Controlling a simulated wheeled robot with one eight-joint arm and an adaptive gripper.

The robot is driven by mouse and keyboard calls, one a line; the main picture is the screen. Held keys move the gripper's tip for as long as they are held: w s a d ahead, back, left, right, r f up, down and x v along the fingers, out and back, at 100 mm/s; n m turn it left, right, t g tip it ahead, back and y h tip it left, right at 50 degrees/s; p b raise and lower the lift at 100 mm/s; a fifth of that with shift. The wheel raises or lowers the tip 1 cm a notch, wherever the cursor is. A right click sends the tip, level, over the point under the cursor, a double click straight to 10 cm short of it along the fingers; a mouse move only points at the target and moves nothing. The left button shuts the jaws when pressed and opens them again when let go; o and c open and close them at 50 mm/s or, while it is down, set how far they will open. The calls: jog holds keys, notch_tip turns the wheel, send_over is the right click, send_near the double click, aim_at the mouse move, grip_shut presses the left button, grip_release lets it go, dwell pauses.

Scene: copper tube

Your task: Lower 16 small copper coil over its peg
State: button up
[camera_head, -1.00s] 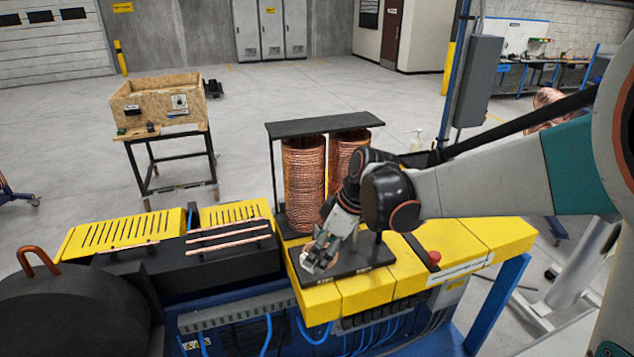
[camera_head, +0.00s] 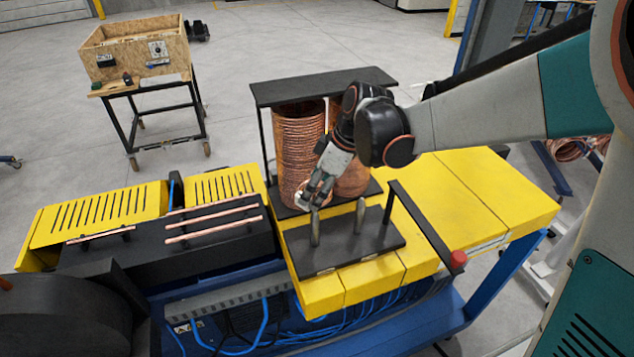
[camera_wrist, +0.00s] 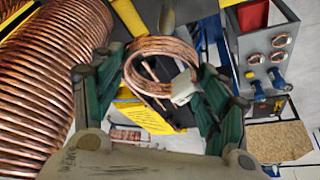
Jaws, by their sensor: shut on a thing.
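My gripper (camera_head: 316,195) is shut on a small copper coil (camera_wrist: 145,48) with a white tag (camera_wrist: 184,86). In the head view the coil (camera_head: 301,199) shows only in part beside the fingertips, near the top of the left peg (camera_head: 314,232). A second peg (camera_head: 361,215) stands to its right, bare. Both pegs stand upright on a black plate (camera_head: 345,250). In the wrist view the coil sits between the green fingers, and a peg-like grey post (camera_wrist: 168,14) shows past its far edge. I cannot tell how the coil lines up with the left peg.
Large copper coils (camera_head: 297,150) stand close behind the gripper under a black top plate (camera_head: 322,86); they fill the left of the wrist view (camera_wrist: 45,85). A black bar frame (camera_head: 420,222) and red button (camera_head: 458,258) are to the right. Copper tubes (camera_head: 213,217) lie at left.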

aim_at(318, 214)
jog(key=shift+f+b, duration=3.7)
jog(key=shift+f, duration=1.2)
jog(key=o, duration=1.2)
